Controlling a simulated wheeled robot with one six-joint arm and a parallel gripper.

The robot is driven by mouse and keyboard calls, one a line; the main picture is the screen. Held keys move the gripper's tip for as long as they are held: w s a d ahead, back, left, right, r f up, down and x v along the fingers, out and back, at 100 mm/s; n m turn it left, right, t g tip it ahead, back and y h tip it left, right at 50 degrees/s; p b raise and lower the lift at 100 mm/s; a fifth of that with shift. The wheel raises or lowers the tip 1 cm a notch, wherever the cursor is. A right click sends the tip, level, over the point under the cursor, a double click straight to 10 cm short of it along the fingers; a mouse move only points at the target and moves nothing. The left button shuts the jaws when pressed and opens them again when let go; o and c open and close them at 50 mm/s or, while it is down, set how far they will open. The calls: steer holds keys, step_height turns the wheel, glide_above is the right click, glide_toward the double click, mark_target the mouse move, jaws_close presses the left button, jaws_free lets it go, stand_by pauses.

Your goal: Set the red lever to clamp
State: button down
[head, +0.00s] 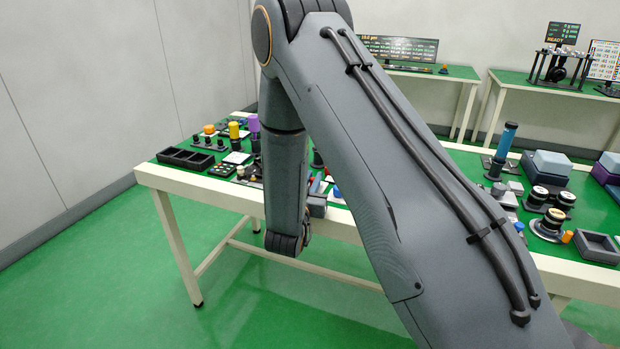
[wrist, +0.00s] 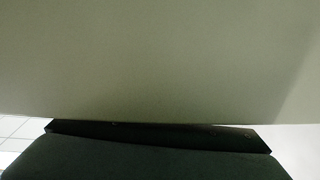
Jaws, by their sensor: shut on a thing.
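I cannot make out the red lever for certain in either view. In the head view, a cluster of small devices stands on the left green-topped table (head: 170,168), and my arm covers part of it. Small blue and red parts show just right of my forearm, too small to tell apart. My gripper's fingers are hidden behind my own arm in the head view. The wrist view shows only a plain grey-beige surface, with a dark bar and a dark rounded block along the bottom; no fingertips or held thing can be made out there.
A black compartment tray (head: 185,158) sits at the table's left end. To the right are a blue-handled post (head: 506,140), a blue box (head: 546,164), round black-and-white knobs (head: 540,195) and a grey open tray (head: 597,246). The green floor before the left table is clear.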

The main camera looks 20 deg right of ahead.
steer(key=shift+d+r+n+t+y, duration=0.1)
steer(key=shift+d+n+t+y, duration=0.2)
steer(key=shift+n+y, duration=0.45)
steer(key=shift+d+n+t+y, duration=0.1)
steer(key=shift+n+t+y, duration=0.35)
steer(key=shift+y, duration=0.6)
steer(key=c, duration=1.7)
jaws_free()
steer(key=shift+c, duration=0.2)
steer(key=shift+s, duration=0.1)
steer(key=shift+b+v, duration=0.3)
steer(key=shift+v, duration=3.55)
